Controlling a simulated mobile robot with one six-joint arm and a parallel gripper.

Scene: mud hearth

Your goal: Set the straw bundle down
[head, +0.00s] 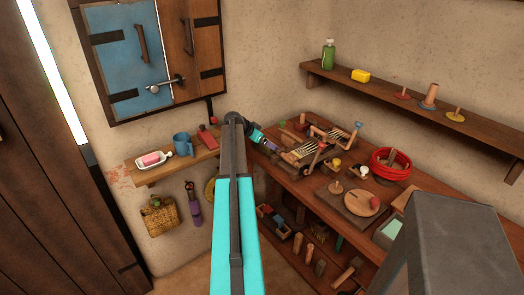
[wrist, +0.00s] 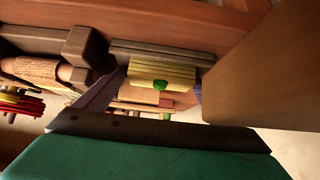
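My gripper (head: 276,151) is at the left end of the workbench, low over its top. In the wrist view, its two purple fingers (wrist: 150,92) stand apart. Between and beyond them is a pale yellow, ribbed piece with a green spot, which looks like the straw bundle (wrist: 147,71). I cannot tell whether the fingers press on it or only flank it. Dark slats (wrist: 165,50) lie just behind the yellow piece. In the head view, yellow and dark strips (head: 304,152) lie just right of my fingertips; I cannot tell whether these are the bundle.
The workbench (head: 385,222) is crowded. A red coil (head: 391,163), a round wooden board (head: 361,203) and small tools stand to the right. A wall shelf (head: 420,104) is above. A small shelf at left holds a blue mug (head: 182,144). A brown block (wrist: 262,70) fills the wrist view's right side.

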